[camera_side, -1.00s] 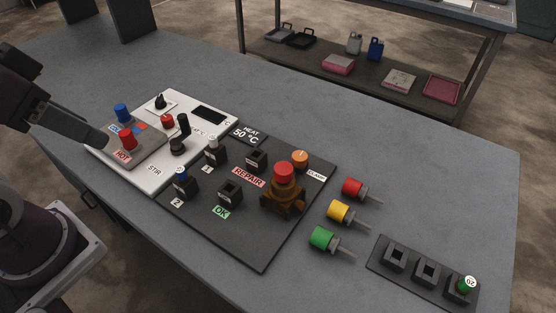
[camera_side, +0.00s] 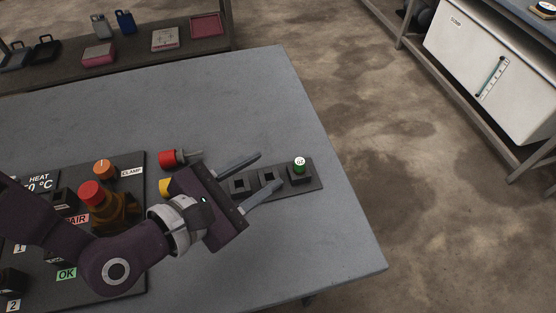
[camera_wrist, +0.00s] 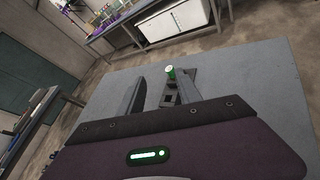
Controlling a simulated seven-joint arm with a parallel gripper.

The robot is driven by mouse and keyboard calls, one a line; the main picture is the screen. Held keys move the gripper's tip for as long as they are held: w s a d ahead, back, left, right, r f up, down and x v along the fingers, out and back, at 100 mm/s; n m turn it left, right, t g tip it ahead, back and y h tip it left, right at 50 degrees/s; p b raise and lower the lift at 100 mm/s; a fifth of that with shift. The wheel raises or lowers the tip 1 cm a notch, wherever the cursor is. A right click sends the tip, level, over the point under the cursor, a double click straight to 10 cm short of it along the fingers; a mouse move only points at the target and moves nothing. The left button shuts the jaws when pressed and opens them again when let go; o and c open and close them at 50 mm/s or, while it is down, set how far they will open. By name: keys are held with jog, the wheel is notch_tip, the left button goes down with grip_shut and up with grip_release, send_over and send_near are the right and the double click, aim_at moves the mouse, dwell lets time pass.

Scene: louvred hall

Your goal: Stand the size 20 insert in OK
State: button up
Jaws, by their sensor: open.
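The size 20 insert (camera_side: 300,165), green with a white numbered top, stands upright in the right-end socket of the small dark rack (camera_side: 316,184). It also shows in the wrist view (camera_wrist: 170,73), between my fingers in the picture. My gripper (camera_side: 271,169) is open and empty, its fingers pointing toward the insert, left of it and apart from it in the side view. The green OK label (camera_side: 66,273) is on the dark panel at lower left; my arm partly hides the sockets near it.
A red-headed plug (camera_side: 168,158) lies left of the rack, and a yellow one (camera_side: 165,187) is partly hidden behind my gripper. The REPAIR station has a red-topped brown fixture (camera_side: 100,205) and an orange knob (camera_side: 102,169). The rack's other two sockets look empty. The table is clear right of the rack.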

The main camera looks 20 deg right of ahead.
aim_at(296, 167)
jog(key=f+n, duration=0.1)
jog(key=s+d+f+n, duration=0.1)
jog(key=n, duration=0.1)
jog(key=f+n+t, duration=0.1)
jog(key=shift+s+d+f+n, duration=0.15)
jog(key=shift+f+n, duration=0.2)
jog(key=shift+n, duration=0.05)
jog(key=shift+d+f, duration=0.1)
jog(key=shift+f, duration=0.15)
jog(key=x, duration=0.9)
jog(key=shift+w+d+f, duration=0.1)
jog(key=shift+w, duration=0.3)
grip_shut()
dwell(0.3)
